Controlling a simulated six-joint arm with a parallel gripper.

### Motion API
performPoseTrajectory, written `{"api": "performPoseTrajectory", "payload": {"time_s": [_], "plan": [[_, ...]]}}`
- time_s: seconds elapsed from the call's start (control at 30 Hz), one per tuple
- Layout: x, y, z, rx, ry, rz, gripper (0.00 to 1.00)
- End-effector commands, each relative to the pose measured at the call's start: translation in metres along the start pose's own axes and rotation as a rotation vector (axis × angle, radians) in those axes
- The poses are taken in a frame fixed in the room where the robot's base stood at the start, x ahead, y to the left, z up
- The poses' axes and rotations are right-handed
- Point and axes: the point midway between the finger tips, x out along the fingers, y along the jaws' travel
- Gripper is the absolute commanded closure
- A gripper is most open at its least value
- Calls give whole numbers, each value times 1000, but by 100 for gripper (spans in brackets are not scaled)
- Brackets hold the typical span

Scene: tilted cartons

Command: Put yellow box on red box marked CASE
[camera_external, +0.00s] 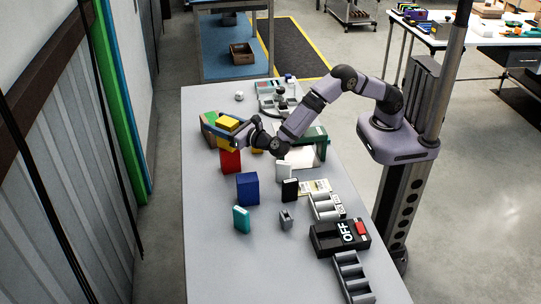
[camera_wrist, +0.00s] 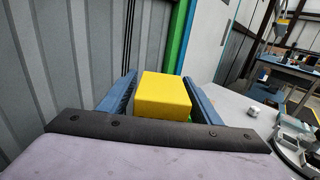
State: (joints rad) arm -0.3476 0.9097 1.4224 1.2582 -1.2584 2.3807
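The yellow box (camera_external: 228,123) is between the blue fingers of my gripper (camera_external: 226,131). The red box (camera_external: 230,162) stands upright on the table, just below my gripper in the external view. My gripper hides its top, so I cannot tell how large the gap to the yellow box is. No CASE lettering is readable on it.
A green and brown carton (camera_external: 208,122) stands behind my gripper. A blue box (camera_external: 247,189), a teal box (camera_external: 241,219) and a black box (camera_external: 290,190) stand nearer on the table (camera_external: 215,270). Trays and an OFF switch block (camera_external: 340,236) line the right edge. The near left is clear.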

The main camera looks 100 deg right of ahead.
Motion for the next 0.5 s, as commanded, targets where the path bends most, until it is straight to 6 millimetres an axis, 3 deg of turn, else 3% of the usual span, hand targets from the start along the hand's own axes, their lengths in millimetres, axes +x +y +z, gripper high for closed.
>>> {"api": "performPoseTrajectory", "payload": {"time_s": [0.33,0.5], "plan": [[-2,0,4,0,0,1,42],[-28,2,1,1,0,4,42]]}}
